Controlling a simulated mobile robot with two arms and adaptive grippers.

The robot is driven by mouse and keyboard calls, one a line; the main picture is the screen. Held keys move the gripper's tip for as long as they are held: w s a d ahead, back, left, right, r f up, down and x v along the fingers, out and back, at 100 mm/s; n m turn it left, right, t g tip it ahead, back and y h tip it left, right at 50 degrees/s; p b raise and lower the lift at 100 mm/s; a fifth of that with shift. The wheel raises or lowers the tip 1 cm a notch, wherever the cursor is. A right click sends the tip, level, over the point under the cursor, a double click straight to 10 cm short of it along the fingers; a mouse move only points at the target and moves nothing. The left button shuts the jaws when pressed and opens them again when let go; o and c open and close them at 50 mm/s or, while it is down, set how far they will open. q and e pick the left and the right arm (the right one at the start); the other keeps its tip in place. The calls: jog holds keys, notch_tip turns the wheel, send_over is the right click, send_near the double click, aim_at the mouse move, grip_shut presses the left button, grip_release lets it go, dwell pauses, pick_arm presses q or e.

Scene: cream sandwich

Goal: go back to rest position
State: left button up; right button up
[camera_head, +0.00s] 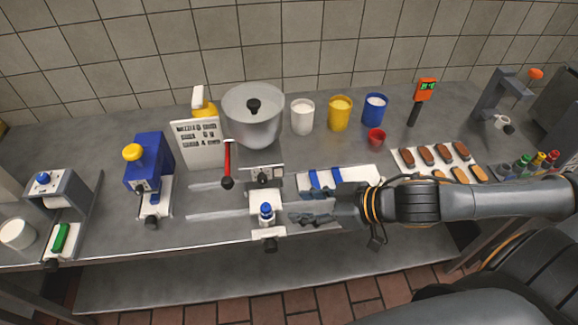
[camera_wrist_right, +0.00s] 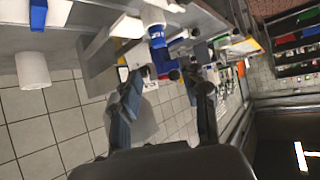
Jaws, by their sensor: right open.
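My right gripper (camera_head: 305,210) reaches in from the right edge in the head view, its arm stretched level across the front of the steel counter (camera_head: 330,235). Its fingers point left, just right of a small white stand with a blue-topped knob (camera_head: 266,212). In the right wrist view the two fingers of the right gripper (camera_wrist_right: 165,82) are spread apart, with nothing held between them. Whether the fingers touch the counter is hard to tell. My left gripper is in neither view.
A grey pot (camera_head: 255,125) stands behind the stand, with a red-handled lever (camera_head: 227,160) beside it. White, yellow and blue cups (camera_head: 340,113) stand at the back. A tray of brown bars (camera_head: 440,158) and several coloured bottles (camera_head: 530,165) lie near my right arm.

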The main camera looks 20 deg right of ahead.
jog(key=s+f+m+g+h, duration=0.5)
jog(key=s+f+m+h, duration=0.15)
jog(key=s+f, duration=0.6)
notch_tip(320, 180, down, 31)
jog(key=s+g+b, duration=0.1)
jog(key=s+b, duration=0.1)
jog(key=s+d+f+g+b, duration=0.1)
jog(key=s+d+f, duration=0.2)
jog(key=s+f, duration=1.2)
jog(key=shift+s+d+f+n+h+b, duration=0.25)
jog(key=shift+d+n+h+b, duration=0.1)
jog(key=shift+d+h, duration=0.1)
